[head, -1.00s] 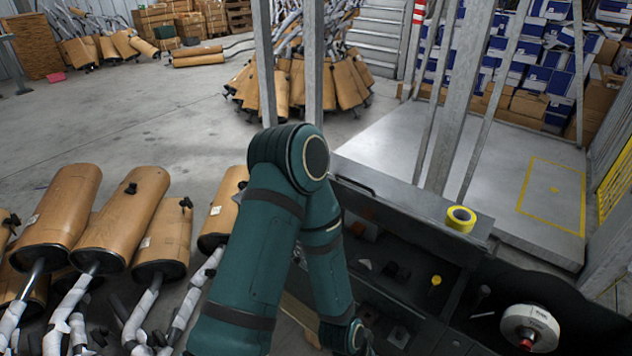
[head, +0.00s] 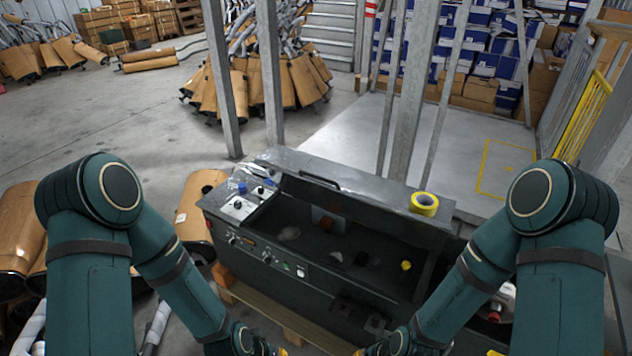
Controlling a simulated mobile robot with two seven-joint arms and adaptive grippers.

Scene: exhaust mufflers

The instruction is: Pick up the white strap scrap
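My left arm comes down from the left and my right arm from the right, both in front of the box. Their wrists meet the bottom edge of the head view, where the gripper fingers are cut off. I cannot see either gripper touching the scrap.
A yellow tape roll (head: 424,204) sits on the box's top ledge (head: 345,183). A yellow knob-like object (head: 406,265) and dark pieces are inside the box. Steel posts (head: 408,110) stand behind it. Wrapped mufflers (head: 195,208) lie on the left.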

